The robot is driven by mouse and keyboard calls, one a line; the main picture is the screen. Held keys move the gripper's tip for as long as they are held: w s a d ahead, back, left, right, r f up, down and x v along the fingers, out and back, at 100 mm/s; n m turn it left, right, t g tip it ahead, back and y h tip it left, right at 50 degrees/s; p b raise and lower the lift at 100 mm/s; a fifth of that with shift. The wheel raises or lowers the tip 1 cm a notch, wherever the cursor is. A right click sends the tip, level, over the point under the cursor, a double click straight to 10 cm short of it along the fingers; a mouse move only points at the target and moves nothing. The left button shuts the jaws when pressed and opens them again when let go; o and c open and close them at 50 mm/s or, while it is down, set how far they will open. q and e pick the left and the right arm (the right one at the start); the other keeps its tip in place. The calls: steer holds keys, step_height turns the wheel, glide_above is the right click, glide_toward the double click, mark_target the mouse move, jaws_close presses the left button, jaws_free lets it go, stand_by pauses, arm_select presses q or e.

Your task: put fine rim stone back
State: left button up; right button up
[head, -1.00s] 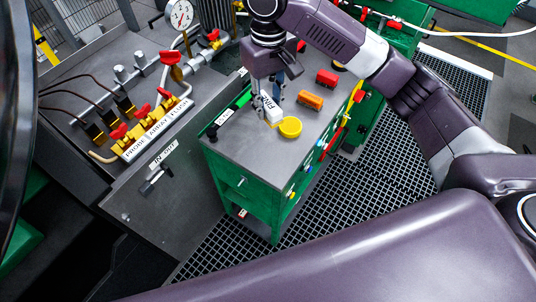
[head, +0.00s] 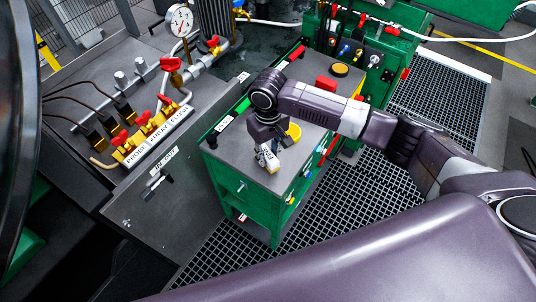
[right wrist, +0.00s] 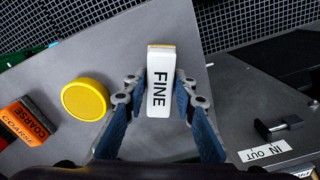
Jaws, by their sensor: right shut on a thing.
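The fine rim stone (right wrist: 160,78) is a white block marked FINE with a yellowish end. My right gripper (right wrist: 160,95) is shut on it, with one finger on each long side. In the head view my right gripper (head: 267,150) holds the stone (head: 269,163) over the near part of the grey top of the green cabinet. I cannot tell whether the stone touches the top. An orange block marked COARSE (right wrist: 24,124) lies on the top in the right wrist view; my arm hides it in the head view. My left gripper is not in view.
A round yellow tin (right wrist: 85,100) stands beside my right gripper; it also shows in the head view (head: 293,132). A red block (head: 325,84) sits farther back. A side panel with an IN/OUT lever (head: 152,186) adjoins on the left. The top's near corner is clear.

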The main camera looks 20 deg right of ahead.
mark_target(268, 154)
steer(key=shift+f, duration=0.55)
steer(key=o, duration=1)
steer(key=shift+f, duration=0.1)
step_height(268, 154, up, 12)
steer(key=b, duration=0.1)
